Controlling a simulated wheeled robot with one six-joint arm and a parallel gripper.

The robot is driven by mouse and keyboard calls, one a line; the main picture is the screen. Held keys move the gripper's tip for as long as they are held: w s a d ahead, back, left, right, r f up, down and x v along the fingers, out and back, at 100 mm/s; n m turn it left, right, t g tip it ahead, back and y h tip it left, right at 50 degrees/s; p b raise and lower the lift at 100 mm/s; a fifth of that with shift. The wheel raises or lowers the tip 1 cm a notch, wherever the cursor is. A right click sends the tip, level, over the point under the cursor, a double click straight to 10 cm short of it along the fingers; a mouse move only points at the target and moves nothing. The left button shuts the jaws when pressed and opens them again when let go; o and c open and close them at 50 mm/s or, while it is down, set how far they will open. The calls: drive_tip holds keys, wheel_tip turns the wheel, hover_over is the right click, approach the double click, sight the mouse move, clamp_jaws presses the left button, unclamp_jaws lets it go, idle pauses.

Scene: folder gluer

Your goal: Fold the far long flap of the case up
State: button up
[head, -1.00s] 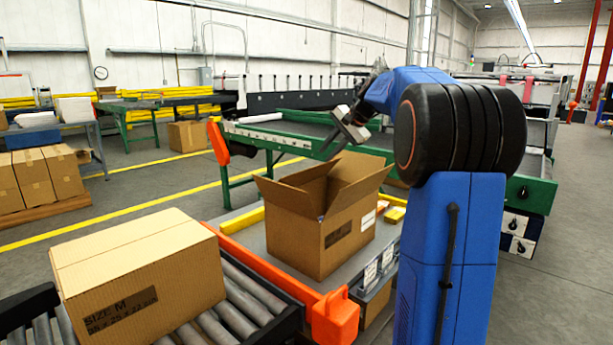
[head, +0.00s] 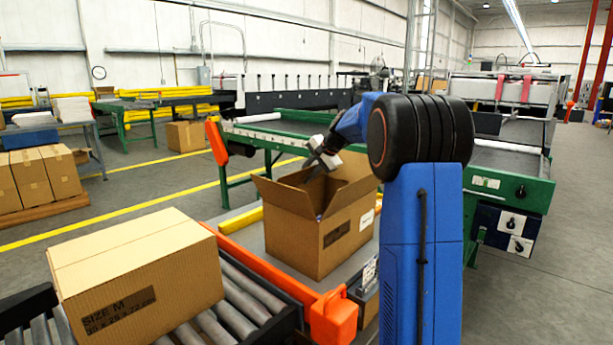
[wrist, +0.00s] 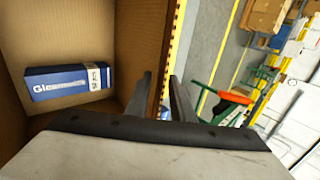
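The open cardboard case (head: 330,240) stands upright with flaps spread. My gripper (head: 322,160) is over its far side, close to the far flap (head: 298,176). In the wrist view my gripper (wrist: 162,92) has its two fingers apart, one on each side of a thin cardboard edge (wrist: 175,50). A gap shows between the fingers, and I cannot tell whether either touches the cardboard. A blue and white box (wrist: 68,82) lies inside the case. My arm hides part of the right flap.
A closed case marked SIZE M (head: 140,270) sits on the roller conveyor (head: 235,305) at front left. An orange rail (head: 265,275) runs between it and the open case. A green-framed machine (head: 275,140) stands behind.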

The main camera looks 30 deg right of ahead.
clamp_jaws()
idle(1.5)
